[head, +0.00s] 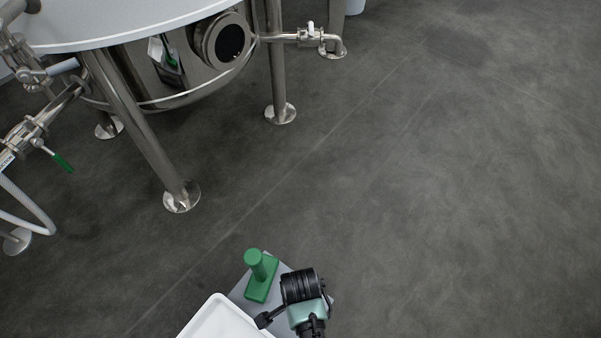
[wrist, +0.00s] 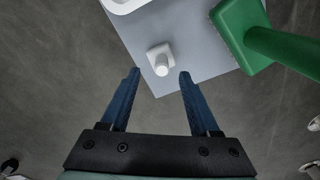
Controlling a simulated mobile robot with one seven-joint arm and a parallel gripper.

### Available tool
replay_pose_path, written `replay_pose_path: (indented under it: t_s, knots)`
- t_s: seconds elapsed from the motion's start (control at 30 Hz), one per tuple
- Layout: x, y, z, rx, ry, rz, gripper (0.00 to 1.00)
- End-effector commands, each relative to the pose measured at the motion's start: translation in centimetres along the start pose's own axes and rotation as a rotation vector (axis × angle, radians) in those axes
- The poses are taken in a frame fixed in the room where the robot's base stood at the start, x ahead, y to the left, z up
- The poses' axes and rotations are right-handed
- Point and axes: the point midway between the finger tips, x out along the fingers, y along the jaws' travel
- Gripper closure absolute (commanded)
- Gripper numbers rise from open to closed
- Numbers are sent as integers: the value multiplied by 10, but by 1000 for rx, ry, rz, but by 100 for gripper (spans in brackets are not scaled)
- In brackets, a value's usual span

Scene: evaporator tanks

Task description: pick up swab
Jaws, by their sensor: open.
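A small white piece (wrist: 160,58), which looks like the swab, stands on a grey plate (wrist: 196,50) in the wrist view. It has a squarish base and a short round stub pointing toward the camera. My gripper (wrist: 160,73) is open, its two blue fingers apart and pointing toward the plate. In the picture the white piece lies between and just beyond the fingertips; I see no contact, and the height gap cannot be told. In the head view the white piece is not visible, with my arm over that part of the plate (head: 240,289).
A green block with an upright round handle (head: 262,277) stands on the plate, right of the fingers in the wrist view (wrist: 240,35). A white tray (head: 222,318) sits beside it. A steel tank (head: 185,75) on legs stands at the upper left. The floor right is clear.

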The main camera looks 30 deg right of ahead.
Motion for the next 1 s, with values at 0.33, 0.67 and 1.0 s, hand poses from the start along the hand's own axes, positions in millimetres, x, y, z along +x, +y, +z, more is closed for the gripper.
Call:
replay_pose_path:
  t_s: [0.33, 0.67, 1.0]
  knots:
    - [41, -3, -1, -1, 0, 0, 38]
    - [49, -3, -1, -1, 0, 0, 38]
    - [49, -3, -1, -1, 0, 0, 90]
